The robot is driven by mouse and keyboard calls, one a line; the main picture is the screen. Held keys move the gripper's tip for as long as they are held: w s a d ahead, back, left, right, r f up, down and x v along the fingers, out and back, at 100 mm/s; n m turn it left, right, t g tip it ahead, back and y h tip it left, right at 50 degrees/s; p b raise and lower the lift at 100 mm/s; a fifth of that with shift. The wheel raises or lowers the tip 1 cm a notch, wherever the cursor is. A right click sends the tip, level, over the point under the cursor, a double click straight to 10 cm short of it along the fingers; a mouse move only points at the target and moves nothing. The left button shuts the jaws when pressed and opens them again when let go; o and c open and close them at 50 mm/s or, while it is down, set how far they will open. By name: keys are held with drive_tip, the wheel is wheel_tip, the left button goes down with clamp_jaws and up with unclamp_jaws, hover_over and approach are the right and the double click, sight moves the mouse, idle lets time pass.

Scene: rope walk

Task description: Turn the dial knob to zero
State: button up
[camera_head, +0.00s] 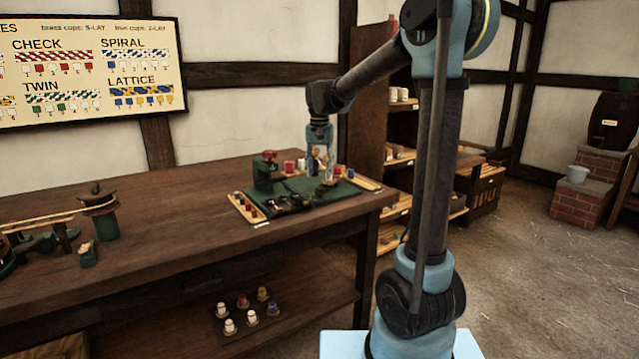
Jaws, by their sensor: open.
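My gripper (322,172) points down over the right part of a green mat (345,189) on the workbench. Its jaws are open, and its tips are close above a small brassy round part (329,183); whether they touch it I cannot tell. This part may be the dial knob, but no markings or pointer can be read at this size. A green device with a red top (268,168) stands at the left of the mat. Dark ring-shaped parts (290,201) lie at the mat's front.
A tray of small pieces (247,208) lies left of the mat, another tray (362,180) right of it. Red and white spools (289,167) stand behind. The bench between is clear.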

wheel_tip(320, 180, up, 6)
drive_tip(key=shift+f, duration=0.15)
idle(0.4)
wheel_tip(320, 180, up, 5)
drive_tip(key=m, duration=0.3)
hover_over(320, 189)
drive_tip(key=f, duration=1.7)
drive_tip(key=shift+w+a, duration=0.1)
drive_tip(key=shift+w, duration=0.15)
drive_tip(key=shift+c, duration=0.2)
drive_tip(key=c, duration=1)
